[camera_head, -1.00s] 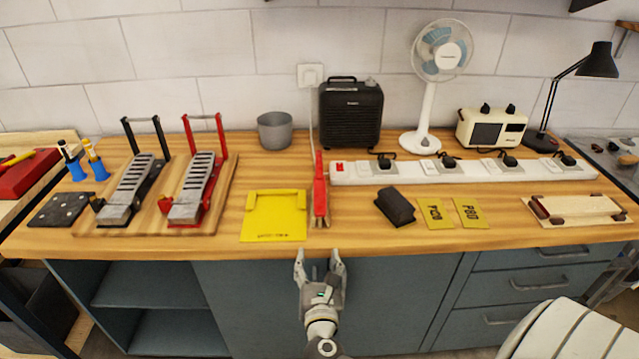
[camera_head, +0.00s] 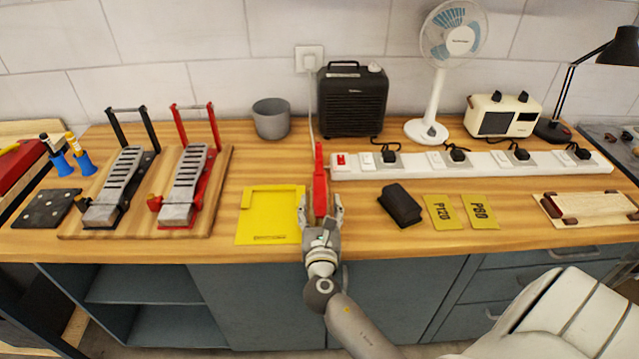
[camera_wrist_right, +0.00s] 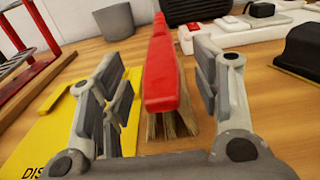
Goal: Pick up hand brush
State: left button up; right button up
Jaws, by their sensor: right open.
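The hand brush (camera_head: 320,180) has a red handle and back and lies lengthwise on the wooden bench, beside the yellow dustpan-like plate. In the right wrist view the brush (camera_wrist_right: 162,75) shows its red body with tan bristles underneath. My right gripper (camera_head: 320,208) is open, with its fingers on either side of the near part of the brush. In the right wrist view the open fingers (camera_wrist_right: 165,95) flank the red body, with gaps visible on both sides. My left gripper is not in view.
A yellow plate (camera_head: 268,228) lies just left of the brush. A black sanding block (camera_head: 400,204) and yellow sandpaper sheets (camera_head: 444,213) lie to the right. A white power strip (camera_head: 480,164), black heater (camera_head: 352,103) and grey cup (camera_head: 271,118) stand behind.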

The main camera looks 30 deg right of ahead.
aim_at(320, 194)
jog(key=x, duration=0.3)
jog(key=shift+w+d+f+p, duration=0.15)
jog(key=shift+w+d+p, duration=0.05)
jog(key=shift+w+p, duration=0.15)
jog(key=shift+w+d+f, duration=0.15)
jog(key=shift+w+d, duration=0.15)
jog(key=shift+w, duration=0.15)
jog(key=shift+s, duration=0.1)
jog(key=c, duration=0.6)
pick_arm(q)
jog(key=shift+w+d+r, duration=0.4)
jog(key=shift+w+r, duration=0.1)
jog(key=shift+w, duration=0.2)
pick_arm(e)
jog(key=c, duration=0.7)
jog(key=shift+o, duration=0.2)
